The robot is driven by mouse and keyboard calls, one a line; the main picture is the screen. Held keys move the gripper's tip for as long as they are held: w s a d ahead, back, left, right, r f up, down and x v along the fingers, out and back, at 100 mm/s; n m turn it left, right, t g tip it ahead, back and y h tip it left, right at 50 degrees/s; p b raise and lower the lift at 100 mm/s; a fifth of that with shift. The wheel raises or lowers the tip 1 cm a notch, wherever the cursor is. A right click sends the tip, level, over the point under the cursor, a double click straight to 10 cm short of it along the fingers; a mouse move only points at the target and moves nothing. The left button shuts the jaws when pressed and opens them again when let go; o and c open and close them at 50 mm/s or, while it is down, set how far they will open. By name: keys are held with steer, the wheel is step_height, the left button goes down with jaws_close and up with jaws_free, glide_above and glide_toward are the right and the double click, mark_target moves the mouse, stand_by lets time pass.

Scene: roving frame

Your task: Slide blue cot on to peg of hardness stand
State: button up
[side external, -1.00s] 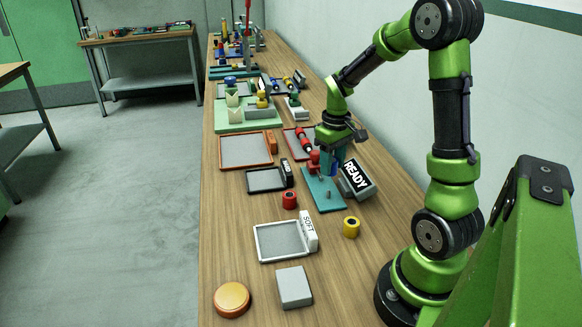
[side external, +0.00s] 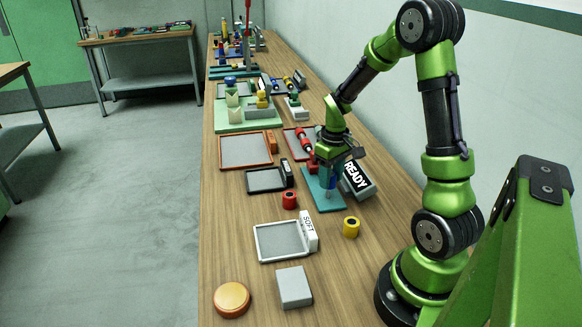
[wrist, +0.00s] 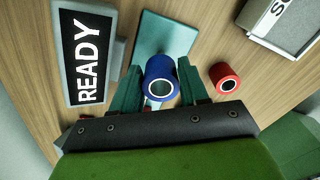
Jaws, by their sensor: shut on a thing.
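The blue cot (wrist: 160,72) is held between the two teal fingers of my gripper (wrist: 160,84), with its white-rimmed bore facing the wrist camera. In the side view the blue cot (side external: 331,183) shows small beneath my gripper (side external: 331,172), low over the teal base plate of the hardness stand (side external: 316,197). The plate also shows beyond the cot in the wrist view (wrist: 163,35). The peg is largely hidden by the cot and gripper; I cannot tell whether the cot is around it. The READY display (side external: 357,178) stands beside the plate.
A red cot (side external: 289,200) stands left of the plate and a yellow cot (side external: 351,227) in front of it. A SOFT-labelled tray (side external: 281,241), a grey block (side external: 294,287) and an orange disc (side external: 232,299) lie nearer. Other trays lie behind.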

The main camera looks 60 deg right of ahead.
mark_target(331, 187)
steer(key=shift+f, duration=0.15)
stand_by(0.4)
steer(key=shift+f, duration=1.2)
steer(key=shift+f, duration=0.15)
steer(key=shift+f, duration=0.5)
steer(key=shift+f, duration=0.15)
steer(key=o, duration=1.6)
steer(key=shift+c, duration=0.2)
steer(key=shift+o, duration=0.3)
steer(key=shift+d, duration=0.1)
steer(key=shift+s+d, duration=0.1)
